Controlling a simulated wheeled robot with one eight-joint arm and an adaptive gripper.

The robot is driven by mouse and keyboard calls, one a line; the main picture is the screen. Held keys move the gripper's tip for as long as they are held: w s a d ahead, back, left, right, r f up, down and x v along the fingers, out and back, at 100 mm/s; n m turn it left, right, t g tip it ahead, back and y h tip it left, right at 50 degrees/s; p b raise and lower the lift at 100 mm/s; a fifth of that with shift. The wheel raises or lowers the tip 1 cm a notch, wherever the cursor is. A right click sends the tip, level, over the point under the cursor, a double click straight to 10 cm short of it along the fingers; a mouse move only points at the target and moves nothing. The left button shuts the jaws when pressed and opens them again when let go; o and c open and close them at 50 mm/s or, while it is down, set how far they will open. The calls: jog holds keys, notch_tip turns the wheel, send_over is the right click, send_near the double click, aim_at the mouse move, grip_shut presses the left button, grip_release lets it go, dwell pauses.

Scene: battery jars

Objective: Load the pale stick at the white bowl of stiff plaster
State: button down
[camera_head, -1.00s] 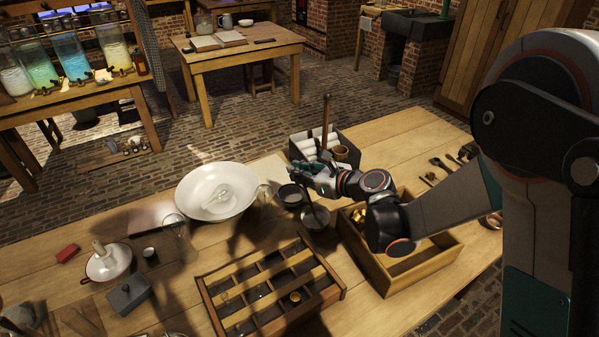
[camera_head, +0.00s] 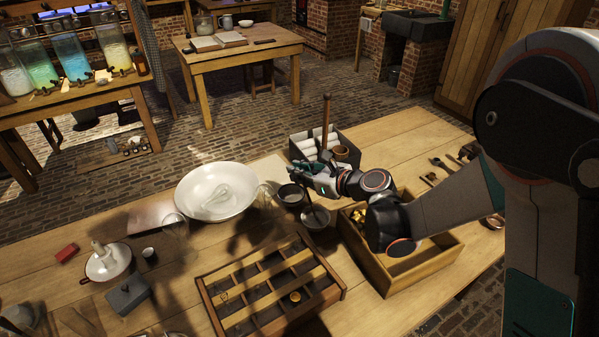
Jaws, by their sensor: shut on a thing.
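My gripper (camera_head: 303,178) is above the middle of the workbench. It is shut on a thin stick (camera_head: 308,201), which looks dark in shadow and slants down to a small grey-white bowl (camera_head: 317,222). I cannot tell whether the stick's tip touches what is in that bowl. Another small bowl (camera_head: 290,196), dark outside with a pale content, stands just left of it. A large white bowl (camera_head: 188,198) with a whisk in it is farther left. I cannot tell from this view which bowl holds stiff plaster.
A box of white rolls (camera_head: 308,148) stands behind my gripper, with an upright brown stick (camera_head: 326,115) there. An open wooden crate (camera_head: 425,262) is at right. A divided wooden tray (camera_head: 325,302) is in front. A white dish (camera_head: 122,262) stands at left.

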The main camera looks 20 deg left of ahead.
jog(key=shift+r, duration=0.1)
jog(key=shift+r+p, duration=2.1)
jog(key=shift+r, duration=1.3)
jog(key=shift+d, duration=0.1)
